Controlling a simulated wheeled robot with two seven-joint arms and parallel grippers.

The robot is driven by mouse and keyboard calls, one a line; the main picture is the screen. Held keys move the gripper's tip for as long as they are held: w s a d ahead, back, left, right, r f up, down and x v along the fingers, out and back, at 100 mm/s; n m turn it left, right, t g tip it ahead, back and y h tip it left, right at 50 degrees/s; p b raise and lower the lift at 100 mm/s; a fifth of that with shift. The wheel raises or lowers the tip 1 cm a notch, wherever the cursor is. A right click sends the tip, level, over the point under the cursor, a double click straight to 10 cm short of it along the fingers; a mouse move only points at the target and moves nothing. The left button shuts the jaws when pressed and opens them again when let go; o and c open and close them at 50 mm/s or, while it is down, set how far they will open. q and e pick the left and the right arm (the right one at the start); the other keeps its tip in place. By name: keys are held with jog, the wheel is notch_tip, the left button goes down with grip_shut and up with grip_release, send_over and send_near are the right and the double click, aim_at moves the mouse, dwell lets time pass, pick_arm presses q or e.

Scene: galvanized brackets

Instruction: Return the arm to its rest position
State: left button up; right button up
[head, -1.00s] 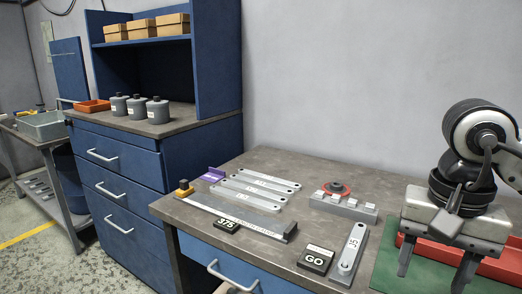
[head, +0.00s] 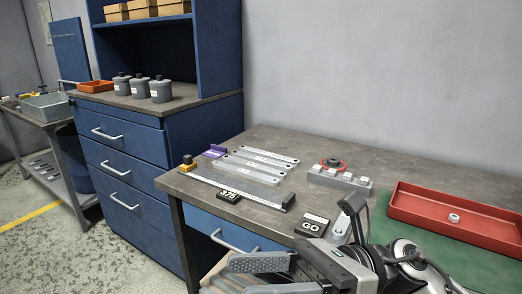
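My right arm comes in at the bottom right, low in front of the bench edge. Its gripper (head: 272,276) points left, with two grey fingers spread apart and nothing seen between them. The lower finger is partly cut off by the picture's bottom edge. The gripper stands in front of the blue bench drawer (head: 215,228) and is apart from the things on the bench top. My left gripper is not in view.
The bench (head: 300,145) holds several flat grey bars, a steel rule (head: 225,185), a black GO block (head: 312,224) and a grey pegged block (head: 340,181). A red tray (head: 421,220) with a small nut (head: 454,218) lies on a green mat.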

jog(key=w+d+f+n+t+h, duration=0.35)
jog(key=n+t, duration=0.45)
jog(key=n, duration=0.4)
jog(key=w+d+f+n+t+h, duration=0.25)
jog(key=f+n+t, duration=0.35)
jog(key=n, duration=0.5)
jog(key=w+d+f+n+t+h, duration=0.2)
jog(key=w+f+n+t+h, duration=0.15)
jog(key=n+t, duration=0.7)
jog(key=s+d+f+m+g+h, duration=0.3)
jog(key=s+f+m+g, duration=0.1)
jog(key=f, duration=0.6)
jog(key=s+d+f+m+g+h, duration=0.3)
jog(key=s+f+m, duration=0.4)
jog(key=f, duration=0.4)
jog(key=shift+f+g+h, duration=0.15)
jog(key=shift+g+h, duration=0.5)
jog(key=shift+g, duration=0.3)
jog(key=shift+w+m, duration=0.1)
jog(key=shift+m, duration=0.15)
